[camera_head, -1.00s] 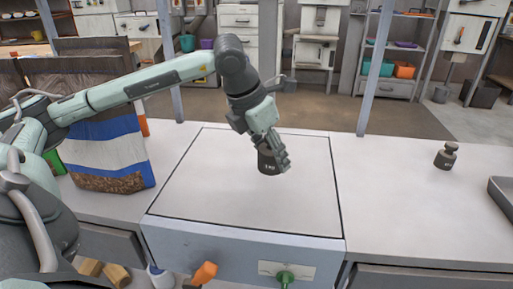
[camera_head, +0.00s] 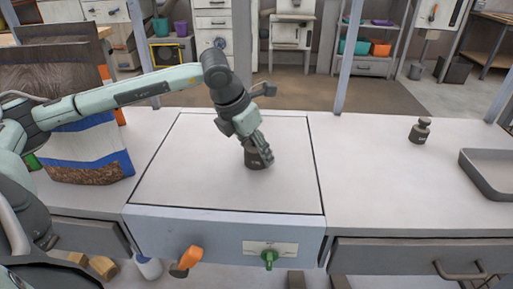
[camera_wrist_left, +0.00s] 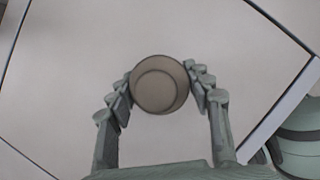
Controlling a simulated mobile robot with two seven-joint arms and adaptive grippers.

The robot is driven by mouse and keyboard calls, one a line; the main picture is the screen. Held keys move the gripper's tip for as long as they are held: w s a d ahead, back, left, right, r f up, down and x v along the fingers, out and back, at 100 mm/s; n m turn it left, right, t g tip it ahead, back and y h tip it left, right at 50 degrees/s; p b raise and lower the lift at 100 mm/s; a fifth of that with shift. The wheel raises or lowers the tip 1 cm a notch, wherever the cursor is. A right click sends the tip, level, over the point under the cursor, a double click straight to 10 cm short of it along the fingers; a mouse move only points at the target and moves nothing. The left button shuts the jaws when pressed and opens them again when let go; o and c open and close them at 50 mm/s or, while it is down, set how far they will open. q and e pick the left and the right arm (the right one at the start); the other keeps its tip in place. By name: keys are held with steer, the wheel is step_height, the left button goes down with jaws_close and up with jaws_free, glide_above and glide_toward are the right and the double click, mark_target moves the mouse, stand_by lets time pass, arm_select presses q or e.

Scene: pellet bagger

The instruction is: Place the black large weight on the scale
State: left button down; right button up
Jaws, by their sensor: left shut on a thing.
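The black large weight (camera_head: 254,158) is at the scale's flat plate (camera_head: 215,190), right of its middle. My left gripper (camera_head: 258,152) is shut on the weight from above. In the left wrist view, the weight's round top (camera_wrist_left: 159,85) sits between both fingers of my left gripper (camera_wrist_left: 162,90). I cannot tell for sure whether the weight's base touches the plate. My right gripper is not in view.
A smaller dark weight (camera_head: 420,131) stands on the counter at the right, near a grey tray (camera_head: 490,172). Blue and white pellet bags (camera_head: 90,155) stand at the left. An orange knob (camera_head: 190,256) and a green knob (camera_head: 269,258) are on the scale's front.

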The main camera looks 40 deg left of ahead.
arm_select(q)
steer(key=shift+w, duration=0.1)
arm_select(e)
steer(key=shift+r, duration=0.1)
arm_select(q)
steer(key=c, duration=1)
jaws_free()
steer(key=shift+f, duration=0.1)
steer(key=shift+c, duration=0.2)
steer(key=o, duration=0.4)
steer(key=shift+c, duration=0.2)
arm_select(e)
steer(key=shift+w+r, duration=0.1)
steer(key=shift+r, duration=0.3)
arm_select(q)
steer(key=shift+r, duration=0.2)
steer(key=shift+v, duration=1)
steer(key=d+v, duration=0.1)
steer(key=v, duration=0.9)
steer(key=shift+s+a, duration=0.2)
steer(key=shift+a, duration=0.35)
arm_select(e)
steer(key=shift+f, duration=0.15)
